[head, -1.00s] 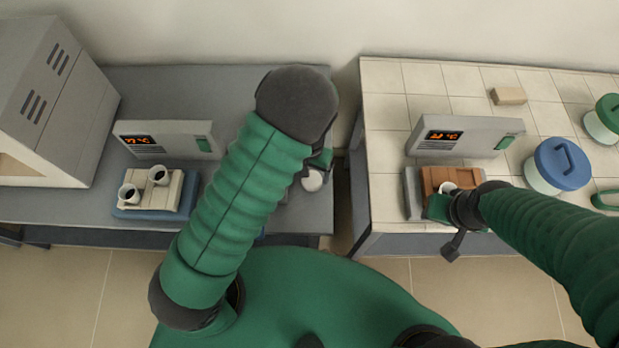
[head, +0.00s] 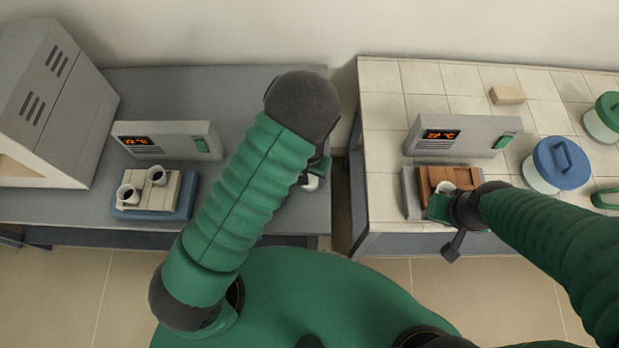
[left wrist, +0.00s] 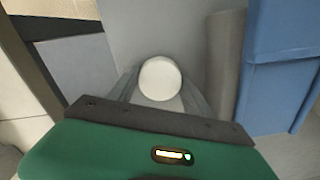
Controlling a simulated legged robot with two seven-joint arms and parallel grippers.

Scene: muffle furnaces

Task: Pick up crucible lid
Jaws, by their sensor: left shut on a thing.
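The crucible lid is a small white round piece. In the left wrist view the lid (left wrist: 160,78) sits between the fingertips of my left gripper (left wrist: 160,92), which is shut on it. In the head view the lid (head: 311,184) shows only in part at the right end of the grey bench, beside my left gripper (head: 313,175), and the arm hides the rest. My right gripper (head: 441,207) is at the brown tray (head: 433,174), by a white crucible (head: 445,187). Its fingers are too hidden to read.
Display units, left (head: 165,140) and right (head: 463,137), stand behind. A gap (head: 341,210) separates the benches. A blue-lidded jar (head: 560,165) stands right.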

